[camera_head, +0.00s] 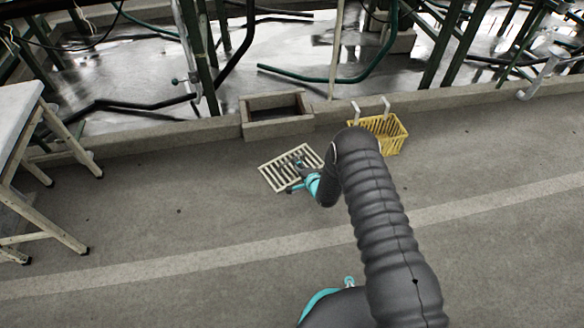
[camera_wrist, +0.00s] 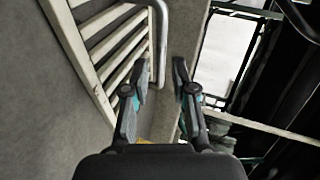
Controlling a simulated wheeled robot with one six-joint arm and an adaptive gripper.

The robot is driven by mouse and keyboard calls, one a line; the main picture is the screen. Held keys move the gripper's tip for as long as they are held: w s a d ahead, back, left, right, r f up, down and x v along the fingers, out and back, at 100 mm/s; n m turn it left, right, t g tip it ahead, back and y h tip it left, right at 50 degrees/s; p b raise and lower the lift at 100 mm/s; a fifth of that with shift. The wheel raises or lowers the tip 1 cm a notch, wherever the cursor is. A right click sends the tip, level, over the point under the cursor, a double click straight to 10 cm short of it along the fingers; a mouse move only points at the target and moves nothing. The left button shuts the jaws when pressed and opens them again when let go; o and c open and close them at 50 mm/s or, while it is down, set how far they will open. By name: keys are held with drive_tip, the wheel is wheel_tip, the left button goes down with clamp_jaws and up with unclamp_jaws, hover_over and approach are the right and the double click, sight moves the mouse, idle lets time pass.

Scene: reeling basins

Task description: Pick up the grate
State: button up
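The pale slatted grate (camera_head: 275,173) is on the floor in front of the low curb in the head view, partly hidden by my gripper. In the wrist view the grate (camera_wrist: 74,38) fills the upper left, its bars slanting. A bent grey bar like a handle (camera_wrist: 161,45) runs along its right side. My gripper (camera_wrist: 159,75) has its two fingers apart, with the lower end of this bar appearing between them. I cannot tell whether either finger touches it. In the head view my gripper (camera_head: 298,175) is over the grate's right part.
A stone-rimmed square opening (camera_head: 277,128) adjoins the curb (camera_head: 175,132) behind the grate. A yellow basket (camera_head: 392,143) stands to the right by the curb, near two white hooks. A white table (camera_head: 22,120) is at the left.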

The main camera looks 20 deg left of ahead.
drive_tip(key=shift+b+x, duration=0.5)
drive_tip(key=shift+x, duration=2.05)
clamp_jaws()
drive_tip(key=shift+a+r, duration=0.1)
